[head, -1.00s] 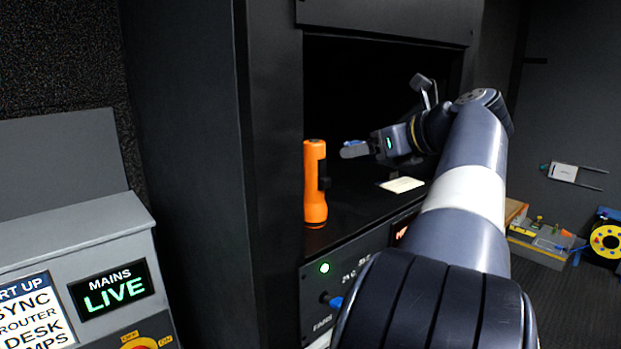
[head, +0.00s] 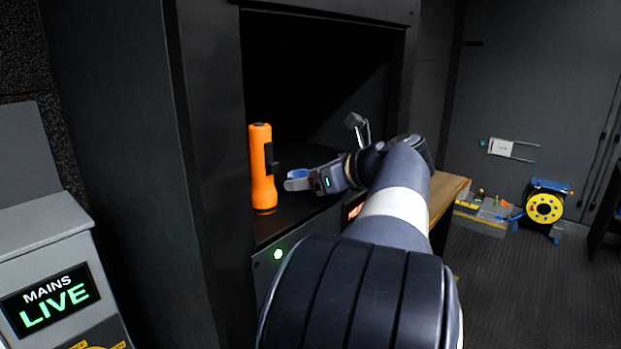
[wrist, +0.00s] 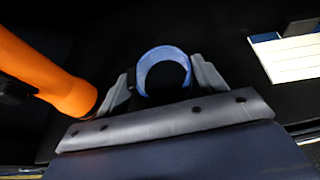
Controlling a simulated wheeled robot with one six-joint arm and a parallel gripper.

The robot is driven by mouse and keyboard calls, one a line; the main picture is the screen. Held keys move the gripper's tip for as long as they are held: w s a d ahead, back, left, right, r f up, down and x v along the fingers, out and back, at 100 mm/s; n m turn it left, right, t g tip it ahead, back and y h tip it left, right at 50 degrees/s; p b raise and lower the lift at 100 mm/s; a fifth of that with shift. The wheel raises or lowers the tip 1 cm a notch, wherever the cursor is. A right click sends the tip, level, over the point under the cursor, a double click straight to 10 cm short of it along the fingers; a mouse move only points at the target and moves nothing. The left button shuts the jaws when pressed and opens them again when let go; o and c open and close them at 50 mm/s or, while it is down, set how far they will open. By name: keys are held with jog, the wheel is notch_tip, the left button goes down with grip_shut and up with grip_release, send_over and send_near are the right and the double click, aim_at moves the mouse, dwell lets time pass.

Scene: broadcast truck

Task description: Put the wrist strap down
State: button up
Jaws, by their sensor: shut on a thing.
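The wrist strap (wrist: 163,54) is a blue loop. In the wrist view it sits between the two fingers of my gripper (wrist: 165,80), which is shut on it. In the head view the strap (head: 298,173) shows as a small blue patch at the tip of my gripper (head: 290,180). My gripper is inside the dark rack opening, just right of the orange torch. Whether the strap touches the shelf, I cannot tell.
The orange torch (head: 262,168) stands upright on the dark shelf (head: 280,222), close to my gripper; it also shows in the wrist view (wrist: 45,75). A white card with a blue edge (wrist: 297,58) lies on the shelf to the right. A cable reel (head: 545,208) stands far right.

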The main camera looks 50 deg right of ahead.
jog(key=shift+f, duration=0.15)
jog(key=o, duration=0.9)
jog(key=shift+o, duration=0.2)
jog(key=shift+s+r, duration=0.15)
jog(key=shift+r, duration=0.1)
jog(key=a+v, duration=0.1)
jog(key=v, duration=1)
jog(key=shift+s+d+b, duration=0.3)
jog(key=shift+d+b, duration=0.15)
jog(key=shift+d, duration=0.05)
jog(key=shift+r, duration=0.1)
